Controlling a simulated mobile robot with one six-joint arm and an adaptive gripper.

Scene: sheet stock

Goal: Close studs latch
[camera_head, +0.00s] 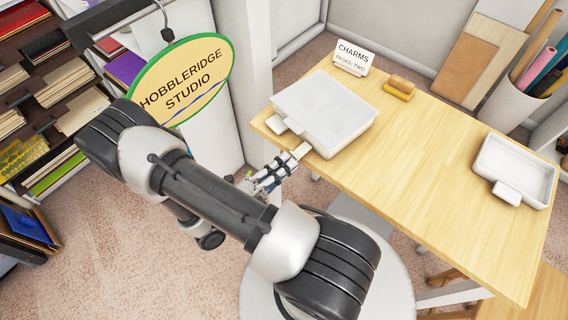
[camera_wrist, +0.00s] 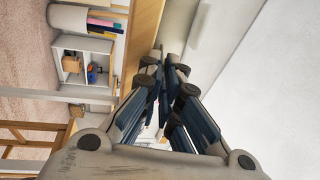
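A white lidded case (camera_head: 325,108) sits at the near left edge of the wooden table, lid down. Two pale tabs stick out from its left side: one latch tab (camera_head: 277,125) toward the back and one latch tab (camera_head: 300,150) toward the front. I see no studs label. My gripper (camera_head: 284,166) is just off the table edge with its fingertips close to the front tab; whether they touch it is unclear. In the wrist view my gripper's fingers (camera_wrist: 166,72) are drawn together beside the white case wall (camera_wrist: 265,75). I see nothing clearly held.
An open white tray (camera_head: 515,168) with a front tab stands at the table's right. A charms sign (camera_head: 353,57) and a yellow-brown block (camera_head: 399,88) stand behind the case. The table's middle (camera_head: 420,160) is clear. A hanging oval sign (camera_head: 185,80) is near my arm.

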